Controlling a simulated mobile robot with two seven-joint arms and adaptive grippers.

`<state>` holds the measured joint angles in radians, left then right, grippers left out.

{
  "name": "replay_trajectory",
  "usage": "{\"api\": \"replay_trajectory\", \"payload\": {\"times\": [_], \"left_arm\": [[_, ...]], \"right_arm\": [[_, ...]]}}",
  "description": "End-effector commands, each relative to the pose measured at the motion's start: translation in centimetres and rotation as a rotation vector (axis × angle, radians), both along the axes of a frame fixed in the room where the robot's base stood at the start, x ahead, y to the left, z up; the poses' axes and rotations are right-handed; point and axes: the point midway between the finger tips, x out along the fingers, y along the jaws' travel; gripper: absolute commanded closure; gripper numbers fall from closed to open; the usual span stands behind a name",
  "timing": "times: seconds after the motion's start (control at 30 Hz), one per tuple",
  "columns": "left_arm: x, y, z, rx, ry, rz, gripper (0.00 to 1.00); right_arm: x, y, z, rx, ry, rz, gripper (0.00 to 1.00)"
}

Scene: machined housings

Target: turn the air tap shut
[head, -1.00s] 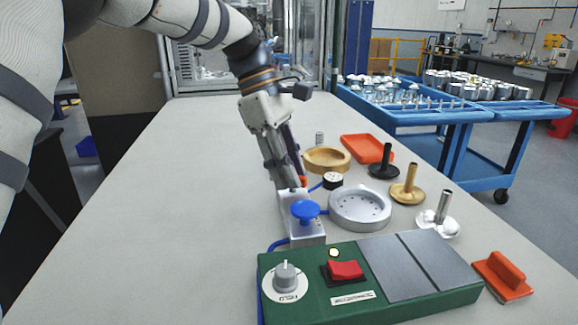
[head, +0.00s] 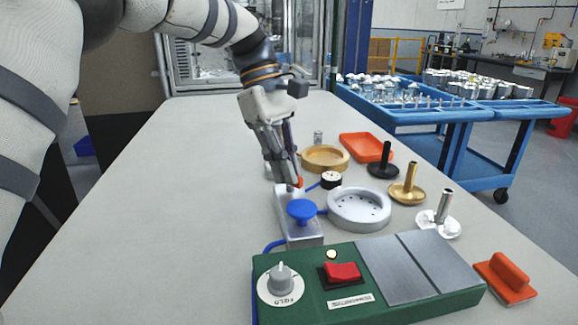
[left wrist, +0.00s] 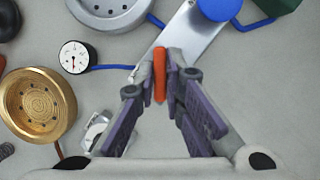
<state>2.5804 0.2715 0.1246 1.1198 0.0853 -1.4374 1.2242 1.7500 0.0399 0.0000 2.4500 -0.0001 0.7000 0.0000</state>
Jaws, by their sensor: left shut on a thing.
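The air tap's orange lever (left wrist: 160,75) sits at the near end of a silver metal block (left wrist: 188,38) in the left wrist view. The lever lies at a slant to the block's length. My left gripper (left wrist: 161,82) is shut on the lever, one purple-grey finger on each side. In the head view my left gripper (head: 292,182) reaches down to the block's far end, and only a bit of orange shows at its tips. A blue round knob (head: 302,211) stands on the same block (head: 308,235). My right gripper is in neither view.
A small gauge (head: 331,180) on a blue hose, a grey round fixture (head: 359,207) and a gold ring (head: 325,158) stand close to the right. A green control box (head: 340,285) is in front. The table's left side is clear.

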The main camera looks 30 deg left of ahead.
Motion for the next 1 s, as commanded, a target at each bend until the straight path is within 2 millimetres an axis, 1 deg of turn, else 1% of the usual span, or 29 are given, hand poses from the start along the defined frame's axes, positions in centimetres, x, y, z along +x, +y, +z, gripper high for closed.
{"api": "replay_trajectory", "payload": {"times": [0.07, 0.5, 0.7, 1.0], "left_arm": [[0.2, 0.0, -0.3, 0.0, 0.001, -0.07, 1.0], [0.4, -0.1, -0.2, 0.0, 0.0, -0.45, 1.0], [0.4, -0.2, -0.1, 0.0, -0.002, -0.568, 1.0], [0.4, -0.2, 0.1, 0.001, -0.005, -0.661, 1.0]], "right_arm": [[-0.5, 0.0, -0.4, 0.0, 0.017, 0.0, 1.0], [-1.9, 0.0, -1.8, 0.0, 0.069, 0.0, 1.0], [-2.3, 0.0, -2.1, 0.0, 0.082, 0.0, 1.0], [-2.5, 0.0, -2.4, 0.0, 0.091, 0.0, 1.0]]}}
